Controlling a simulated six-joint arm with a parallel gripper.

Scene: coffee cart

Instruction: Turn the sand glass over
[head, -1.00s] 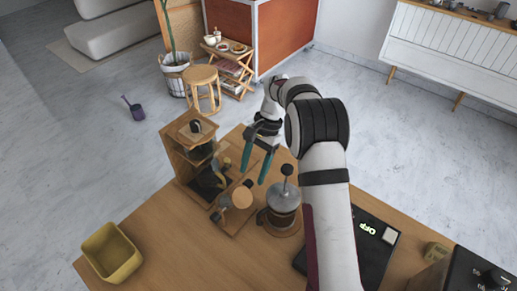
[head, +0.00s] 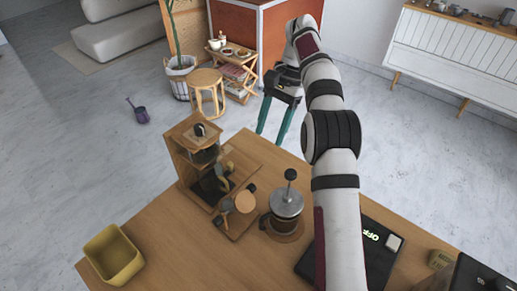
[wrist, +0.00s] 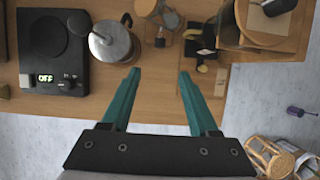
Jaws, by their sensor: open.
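What looks like the sand glass (head: 245,202), with a round pale wooden end, stands on a small wooden board between the wooden stand and the French press. In the wrist view its wooden end (wrist: 147,8) is at the top edge, partly cut off; its glass is hard to make out. My gripper (head: 274,126) is open and empty, teal fingers pointing down, beyond the far edge of the table in the head view. In the wrist view my fingers (wrist: 158,76) are wide apart, with only bare tabletop between them, clear of the sand glass.
The French press (head: 286,205) stands to the right of the sand glass. The wooden stand (head: 180,160) is to its left, with dark and yellow items beside it. A black scale (wrist: 55,45) reads OFF. A yellow bin (head: 113,256) sits at the table's left; tabletop before it is clear.

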